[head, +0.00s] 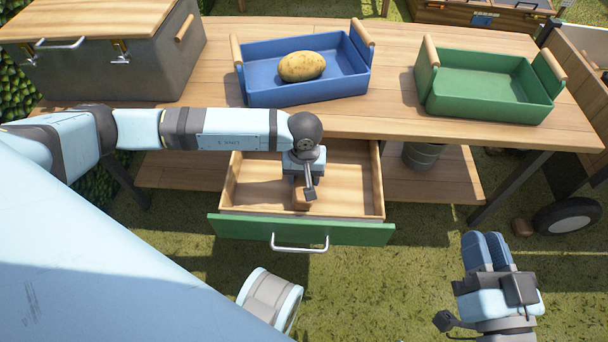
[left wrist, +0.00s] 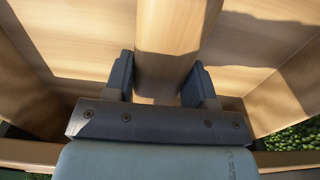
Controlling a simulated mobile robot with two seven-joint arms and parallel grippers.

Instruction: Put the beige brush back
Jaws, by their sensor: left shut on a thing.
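The drawer (head: 345,195) with a green front stands pulled out under the table. My left gripper (head: 302,188) points down inside it. It is shut on a beige wooden thing, which looks like the beige brush (head: 301,199); in the left wrist view the brush (left wrist: 168,40) runs between the two dark fingers (left wrist: 158,85). Most of the brush is hidden by the gripper in the head view, and no bristles show. I cannot tell whether it touches the drawer floor. My right gripper (head: 487,250) is empty over the grass at lower right, its two blue fingers together.
On the wooden table (head: 400,65) stand a blue tray (head: 275,97) holding a potato (head: 302,66), a green tray (head: 480,105), and a grey chest (head: 120,78) at left. A metal pot (head: 421,156) sits on the lower shelf (head: 435,190). A cart wheel (head: 568,217) stands at right.

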